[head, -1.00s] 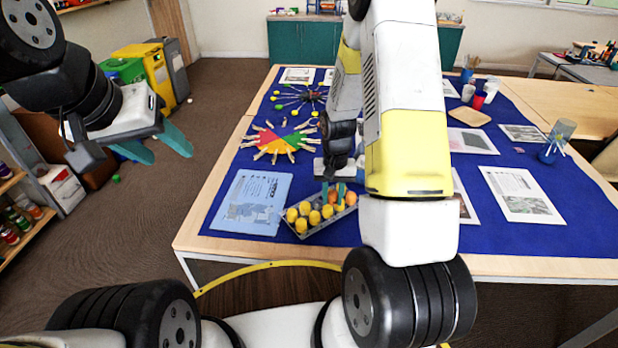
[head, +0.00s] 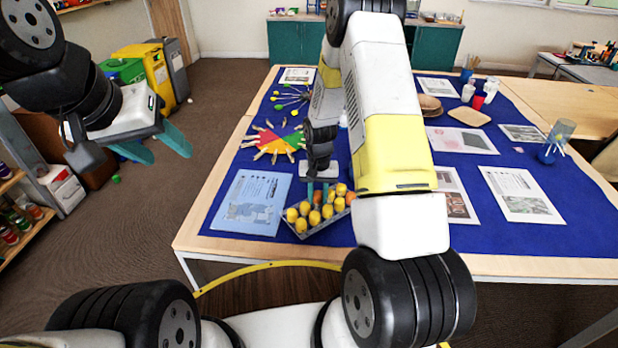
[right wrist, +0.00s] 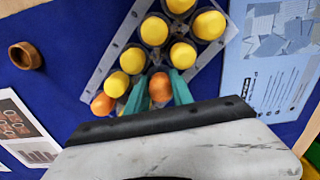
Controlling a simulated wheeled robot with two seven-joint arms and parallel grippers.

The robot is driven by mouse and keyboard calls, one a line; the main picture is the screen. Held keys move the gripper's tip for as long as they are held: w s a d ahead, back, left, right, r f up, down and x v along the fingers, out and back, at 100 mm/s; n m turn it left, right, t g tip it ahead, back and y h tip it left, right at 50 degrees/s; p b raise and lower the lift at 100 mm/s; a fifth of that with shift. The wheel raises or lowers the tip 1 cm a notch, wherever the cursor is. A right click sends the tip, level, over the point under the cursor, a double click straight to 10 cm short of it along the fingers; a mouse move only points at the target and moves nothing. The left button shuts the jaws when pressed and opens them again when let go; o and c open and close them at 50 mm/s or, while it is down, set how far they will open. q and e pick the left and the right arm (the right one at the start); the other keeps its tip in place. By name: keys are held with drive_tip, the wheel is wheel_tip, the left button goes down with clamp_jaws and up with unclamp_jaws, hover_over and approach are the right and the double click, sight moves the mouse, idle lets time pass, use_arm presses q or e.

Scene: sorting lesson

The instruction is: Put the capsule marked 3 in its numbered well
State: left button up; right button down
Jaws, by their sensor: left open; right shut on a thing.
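A grey tray (head: 318,231) with several wells stands on the blue-covered table. It holds yellow capsules (head: 327,211) and an orange one (head: 349,198) at its right end. The tray also shows in the right wrist view (right wrist: 112,52). My right gripper (head: 318,190) points down over the tray. In the right wrist view its teal fingers are shut on an orange capsule (right wrist: 160,88). Whether that capsule is clear of the wells, I cannot tell. No number on any capsule or well is readable. My left gripper (head: 158,150) is open and empty, off the table's left side.
A light blue printed sheet (head: 250,203) lies left of the tray. A colourful disc with clothes-pegs (head: 280,143) lies behind it. A brown wooden ring (right wrist: 25,56) lies near the tray.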

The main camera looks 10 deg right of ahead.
drive_tip(key=shift+s+f, duration=0.1)
drive_tip(key=shift+f, duration=0.45)
drive_tip(key=c, duration=1.1)
unclamp_jaws()
drive_tip(key=shift+f, duration=0.1)
wheel_tip(320, 180, up, 22)
drive_tip(key=s+t, duration=0.1)
drive_tip(key=s, duration=0.1)
drive_tip(key=s+a+r+n+t+y, duration=0.1)
drive_tip(key=s+r+t, duration=0.1)
drive_tip(key=s+r, duration=0.6)
drive_tip(key=s+a+r+n+t+y, duration=0.1)
drive_tip(key=s+r+n+t, duration=0.1)
drive_tip(key=s+r, duration=0.7)
drive_tip(key=s+t, duration=0.1)
drive_tip(key=s, duration=0.3)
drive_tip(key=shift+s+r, duration=0.25)
drive_tip(key=shift+s, duration=0.15)
